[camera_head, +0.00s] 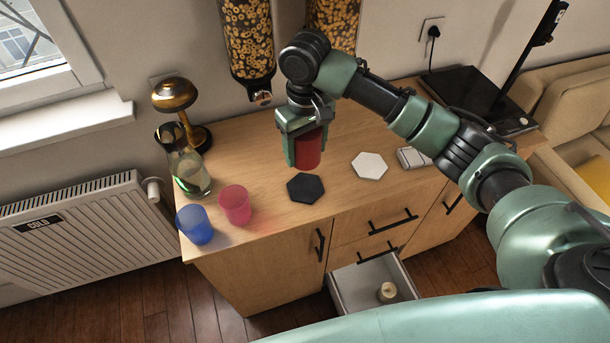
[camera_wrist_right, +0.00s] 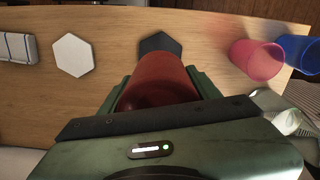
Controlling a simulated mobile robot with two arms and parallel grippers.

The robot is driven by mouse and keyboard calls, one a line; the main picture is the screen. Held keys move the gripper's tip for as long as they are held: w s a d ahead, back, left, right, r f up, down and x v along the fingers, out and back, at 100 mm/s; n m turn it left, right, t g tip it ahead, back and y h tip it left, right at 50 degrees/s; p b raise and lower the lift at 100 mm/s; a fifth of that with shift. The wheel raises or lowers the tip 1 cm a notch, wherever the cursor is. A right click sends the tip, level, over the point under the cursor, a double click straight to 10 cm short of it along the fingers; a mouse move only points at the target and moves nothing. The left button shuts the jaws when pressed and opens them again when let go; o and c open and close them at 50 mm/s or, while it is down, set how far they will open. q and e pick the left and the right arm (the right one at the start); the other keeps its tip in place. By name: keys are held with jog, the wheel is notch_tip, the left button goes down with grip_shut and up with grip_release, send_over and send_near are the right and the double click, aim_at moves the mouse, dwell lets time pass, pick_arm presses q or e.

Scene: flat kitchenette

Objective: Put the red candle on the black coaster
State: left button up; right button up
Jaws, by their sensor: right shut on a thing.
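My right gripper (camera_head: 302,147) is shut on the red candle (camera_head: 309,149), which is upright between the fingers. The candle appears held above the counter, just behind the black coaster (camera_head: 305,188) in the head view. The coaster is a flat black hexagon lying bare on the wooden counter. In the right wrist view the red candle (camera_wrist_right: 158,80) fills the space between the fingers of the right gripper (camera_wrist_right: 155,95). The black coaster (camera_wrist_right: 160,43) shows just beyond it, partly hidden by the candle. My left gripper is not in view.
A white hexagonal coaster (camera_head: 369,166) lies right of the black one. A pink cup (camera_head: 235,205), a blue cup (camera_head: 195,225), a glass carafe (camera_head: 189,172) and a lamp (camera_head: 176,97) stand at left. Below, an open drawer (camera_head: 345,290) holds a pale candle (camera_head: 387,292).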

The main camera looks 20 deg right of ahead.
send_over(305, 187)
notch_tip(305, 187, down, 6)
jog(key=shift+w+f+p, duration=0.1)
jog(key=shift+p, duration=0.25)
jog(key=shift+f, duration=2.6)
jog(key=shift+f+p, duration=0.1)
jog(key=shift+p, duration=0.2)
jog(key=o, duration=1.7)
jog(key=shift+f, duration=0.1)
notch_tip(305, 187, up, 12)
jog(key=shift+r+b, duration=0.2)
jog(key=shift+b, duration=0.9)
jog(key=shift+f, duration=0.1)
